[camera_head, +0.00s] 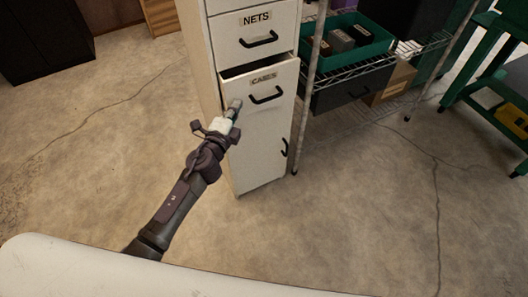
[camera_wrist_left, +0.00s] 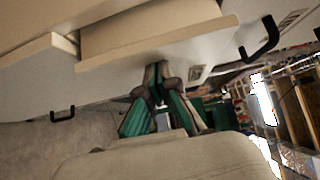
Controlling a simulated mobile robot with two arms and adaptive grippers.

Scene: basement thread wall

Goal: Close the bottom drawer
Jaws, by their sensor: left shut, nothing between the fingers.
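A tall white cabinet (camera_head: 201,42) stands at the centre of the head view. Its bottom drawer (camera_head: 244,95), with a worn dark label and a black handle (camera_head: 265,96), is pulled out a little, with a dark gap along its top edge. The drawer above, labelled NETS (camera_head: 230,35), looks closed. My left gripper (camera_head: 236,105) is shut and empty in front of the left side of the bottom drawer's front. In the left wrist view its fingertips (camera_wrist_left: 156,70) come up close to a pale cabinet panel; I cannot tell whether they touch. My right gripper is not in view.
Below the drawer, a lower front has an upright black handle (camera_head: 284,147). A wire shelf (camera_head: 345,75) with a green bin (camera_head: 372,50) and a cardboard box (camera_head: 391,83) stands close on the right. Green framework is at far right. Concrete floor left is clear.

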